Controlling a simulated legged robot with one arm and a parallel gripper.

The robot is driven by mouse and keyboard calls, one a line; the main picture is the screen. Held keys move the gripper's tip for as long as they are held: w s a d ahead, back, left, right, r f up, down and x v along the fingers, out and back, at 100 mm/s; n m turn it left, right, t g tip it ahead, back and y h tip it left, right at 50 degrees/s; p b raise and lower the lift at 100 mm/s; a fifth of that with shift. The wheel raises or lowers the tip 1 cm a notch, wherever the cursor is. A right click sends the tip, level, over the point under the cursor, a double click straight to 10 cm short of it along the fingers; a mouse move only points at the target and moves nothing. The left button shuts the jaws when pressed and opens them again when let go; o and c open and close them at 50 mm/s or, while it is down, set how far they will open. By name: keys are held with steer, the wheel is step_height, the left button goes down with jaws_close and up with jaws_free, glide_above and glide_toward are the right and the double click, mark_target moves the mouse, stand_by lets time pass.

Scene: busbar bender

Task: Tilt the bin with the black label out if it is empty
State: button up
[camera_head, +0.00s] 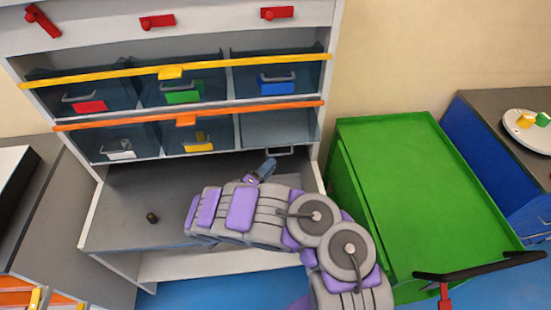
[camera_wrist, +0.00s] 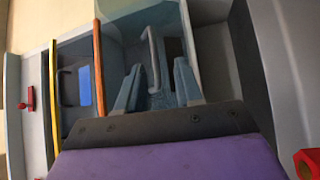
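The bin at the right end of the lower row (camera_head: 278,128) looks tipped forward, with its grey handle (camera_head: 280,151) below the level of its neighbours' handles. I see nothing inside it, though its floor is not clear. In the wrist view a dark patch (camera_wrist: 175,48), perhaps its black label, shows beside the handle (camera_wrist: 153,55). My gripper (camera_head: 267,168) is just below and left of that handle. In the wrist view my gripper (camera_wrist: 158,82) has its two fingers apart, with the handle between them and gaps visible on both sides.
Other bins carry red (camera_head: 90,107), green (camera_head: 183,97), blue (camera_head: 277,88), white (camera_head: 121,155) and yellow (camera_head: 198,147) labels. An orange rail (camera_head: 100,122) crosses above the lower row. A small dark cylinder (camera_head: 152,217) lies on the grey worktop (camera_head: 120,190). A green cart (camera_head: 420,190) stands right.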

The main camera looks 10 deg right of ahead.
steer(key=p+v, duration=0.2)
steer(key=v, duration=1)
steer(key=shift+a+f, duration=0.2)
steer(key=shift+a, duration=0.1)
steer(key=shift+d, duration=0.1)
